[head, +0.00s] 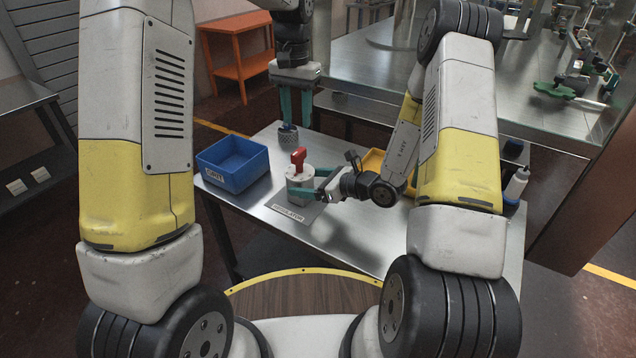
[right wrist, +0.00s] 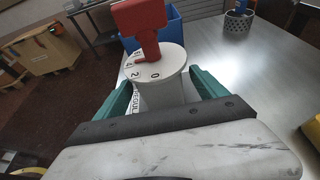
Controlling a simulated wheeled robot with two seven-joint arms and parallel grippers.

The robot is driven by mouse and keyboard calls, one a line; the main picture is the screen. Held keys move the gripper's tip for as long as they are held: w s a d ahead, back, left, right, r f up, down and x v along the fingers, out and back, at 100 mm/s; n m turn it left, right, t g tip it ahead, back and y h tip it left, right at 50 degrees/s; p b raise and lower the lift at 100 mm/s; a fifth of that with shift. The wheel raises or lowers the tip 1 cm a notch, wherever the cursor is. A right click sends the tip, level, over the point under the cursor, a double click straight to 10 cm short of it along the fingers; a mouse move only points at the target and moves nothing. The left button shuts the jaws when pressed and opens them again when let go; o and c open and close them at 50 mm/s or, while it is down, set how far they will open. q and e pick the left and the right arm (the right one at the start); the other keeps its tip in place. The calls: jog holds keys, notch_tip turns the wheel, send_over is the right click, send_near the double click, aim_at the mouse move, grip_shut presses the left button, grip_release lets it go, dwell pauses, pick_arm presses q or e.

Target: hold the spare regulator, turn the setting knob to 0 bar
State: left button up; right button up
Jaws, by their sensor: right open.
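The regulator (head: 299,190) is a pale upright cylinder with a red setting knob (head: 298,157), standing by the "REGULATOR" label (head: 288,212) on the metal table. In the right wrist view its white dial (right wrist: 165,69) shows 0, 2 and 4. The red knob (right wrist: 140,20) covers part of the dial; its exact setting is unclear. My right gripper (head: 311,189) is open, its teal fingers on either side of the regulator body (right wrist: 163,97). My left gripper (head: 296,106) hangs pointing down, fingers apart and empty, above a grey perforated cup (head: 289,136) behind the regulator.
A blue bin (head: 236,181) stands left of the regulator. A yellow tray (head: 373,161) lies to the right, partly behind my right arm. A white bottle (head: 517,184) stands at the table's right edge. The front left of the table is clear.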

jog(key=shift+x, duration=1.45)
jog(key=shift+c, duration=0.4)
jog(key=c, duration=1.7)
